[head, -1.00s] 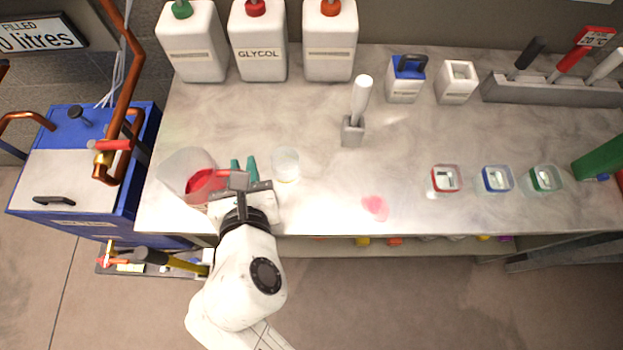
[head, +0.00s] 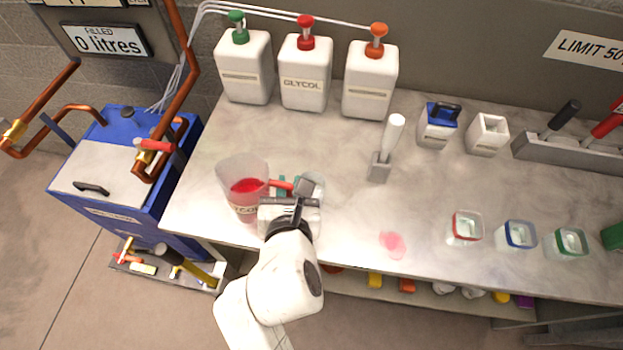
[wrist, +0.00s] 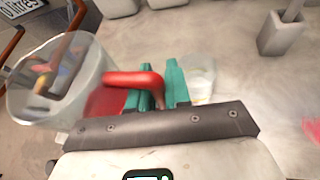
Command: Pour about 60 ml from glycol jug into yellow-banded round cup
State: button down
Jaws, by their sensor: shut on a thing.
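The glycol jug (head: 238,176) is a clear, wide-mouthed jug with red liquid low in it and a red handle on its right side. It looks about upright at the bench's left front; I cannot tell whether it touches the top. My gripper (head: 287,186) has teal fingers shut on the red handle, also seen in the wrist view (wrist: 160,88). A clear round cup (head: 316,182) stands just right of the fingers, partly hidden by my gripper. In the wrist view the cup (wrist: 201,72) shows a faint yellowish tint low down; no red liquid shows in it.
A pink puddle (head: 392,245) lies on the bench. A grey holder with a white-handled tool (head: 380,168) stands behind. White pump containers (head: 305,80) line the back. Small red, blue and green-rimmed containers (head: 520,235) stand right. A blue box (head: 120,185) stands left of the bench.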

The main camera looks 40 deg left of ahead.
jog(key=m+g+y, duration=0.1)
jog(key=m, duration=0.1)
jog(key=m+g+y, duration=0.1)
jog(key=m+g, duration=0.3)
jog(key=shift+w+d+y, duration=0.15)
jog(key=shift+w+y, duration=0.15)
jog(key=shift+y, duration=0.1)
dwell(0.7)
jog(key=shift+s+f+m+g+y, duration=0.35)
jog(key=shift+f+m+g+y, duration=0.15)
jog(key=shift+f+m+g, duration=0.25)
dwell(1.0)
jog(key=shift+s+a, duration=0.2)
jog(key=shift+s, duration=0.2)
dwell(0.4)
jog(key=shift+w+d, duration=0.15)
jog(key=shift+d, duration=0.05)
dwell(0.4)
jog(key=shift+s+a+f+m+g+y+b, duration=0.2)
jog(key=shift+s+a+m+g+y+b, duration=0.15)
jog(key=shift+b, duration=0.25)
dwell(0.7)
